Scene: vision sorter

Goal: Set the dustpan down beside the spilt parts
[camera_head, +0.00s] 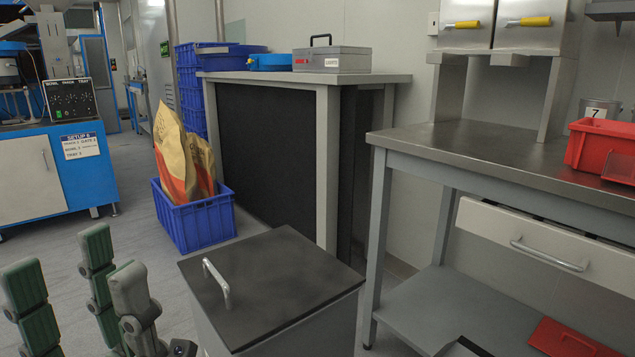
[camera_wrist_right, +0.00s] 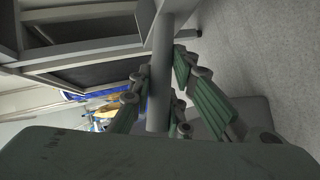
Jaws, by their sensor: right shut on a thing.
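In the right wrist view, my right gripper (camera_wrist_right: 160,95) is shut around a grey round handle. The handle runs into a paler flat part at the top; I take it for the dustpan (camera_wrist_right: 159,100). Its pan is mostly out of this view. In the head view, my left gripper (camera_head: 72,270) is at the lower left, its green-padded fingers apart and empty, above the floor. My right gripper does not show there. A dark, pale-edged thing is cut off at the bottom edge; I cannot tell what it is. No spilt parts are visible in either view.
A grey bin with a dark lid (camera_head: 270,285) stands in front. A steel bench (camera_head: 480,150) with a red crate (camera_head: 600,150) is at the right; a red flat thing (camera_head: 570,340) lies on its lower shelf. A blue crate (camera_head: 205,222) holds paper sacks. Floor at left is clear.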

